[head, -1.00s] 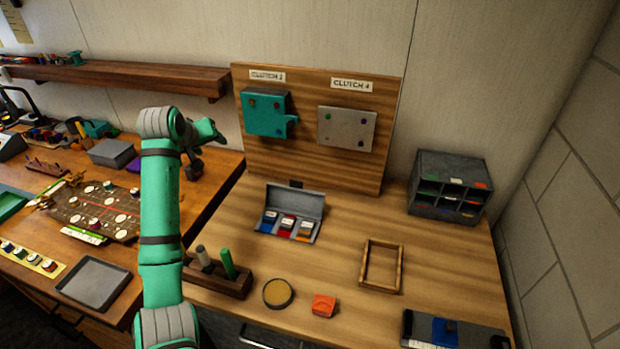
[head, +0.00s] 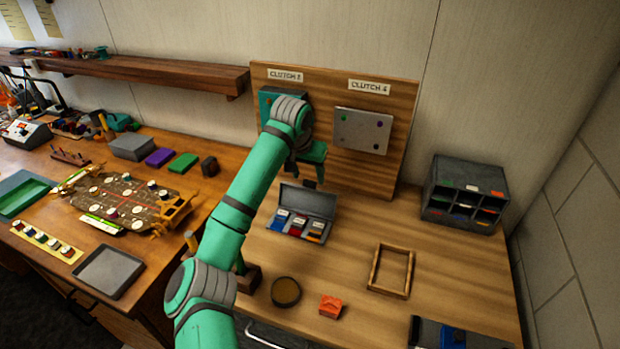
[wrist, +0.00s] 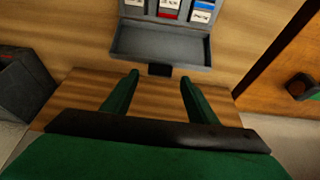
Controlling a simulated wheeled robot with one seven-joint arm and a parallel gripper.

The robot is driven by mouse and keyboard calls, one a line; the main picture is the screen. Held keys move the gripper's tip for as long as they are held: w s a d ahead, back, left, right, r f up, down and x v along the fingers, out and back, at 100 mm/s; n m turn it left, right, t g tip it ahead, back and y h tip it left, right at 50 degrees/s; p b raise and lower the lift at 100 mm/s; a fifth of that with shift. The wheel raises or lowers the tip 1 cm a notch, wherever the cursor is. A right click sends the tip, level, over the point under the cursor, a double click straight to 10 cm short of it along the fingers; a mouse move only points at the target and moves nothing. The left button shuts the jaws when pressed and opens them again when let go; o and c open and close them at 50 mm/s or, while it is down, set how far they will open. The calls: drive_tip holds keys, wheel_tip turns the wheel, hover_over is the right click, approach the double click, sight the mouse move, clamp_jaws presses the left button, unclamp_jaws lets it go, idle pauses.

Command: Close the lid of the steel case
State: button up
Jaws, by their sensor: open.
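The steel case (head: 298,228) lies on the right bench with its grey lid (head: 308,200) raised at the back. Several coloured, labelled packs (head: 296,224) sit inside. My gripper (head: 311,180) is just behind and above the lid in the head view, partly hidden by my arm. In the wrist view the lid (wrist: 160,45) is ahead of the two green fingers (wrist: 157,92), which are apart and empty. A small dark tab (wrist: 159,70) sticks out from the lid's edge between the fingers. I cannot tell whether a finger touches the lid.
A wooden board with a teal plate and a grey plate (head: 362,130) stands close behind my gripper. A wooden frame (head: 376,270), a round tin (head: 286,291) and an orange block (head: 330,306) lie in front. A dark cubby organizer (head: 465,192) stands at right.

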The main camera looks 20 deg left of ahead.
drive_tip(key=shift+x, duration=1.3)
drive_tip(key=shift+c, duration=0.3)
